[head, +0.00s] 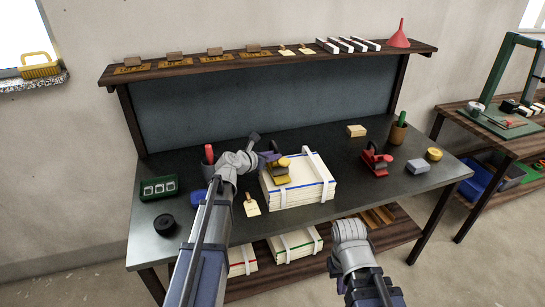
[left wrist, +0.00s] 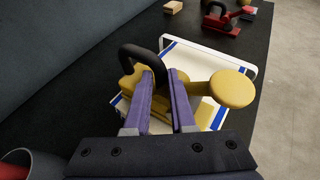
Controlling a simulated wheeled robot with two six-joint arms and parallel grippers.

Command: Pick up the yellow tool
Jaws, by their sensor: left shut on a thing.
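The yellow tool (head: 283,163) looks like a small hand plane with a round yellow knob and a black loop handle. It is over the top of a strapped cream stack with a blue line (head: 315,187). I cannot tell if it touches the stack. My left gripper (head: 268,157) has its purple fingers on the tool. In the left wrist view the gripper (left wrist: 160,80) has its fingers at the black handle of the yellow tool (left wrist: 232,88), shut on it.
A red tool (head: 376,161) and a yellow round tin (head: 434,154) are on the right of the dark bench (head: 230,232). A cup with a red handle (head: 209,154) is close to my left arm. A green box (head: 159,188) and a black roll (head: 165,224) sit at the left.

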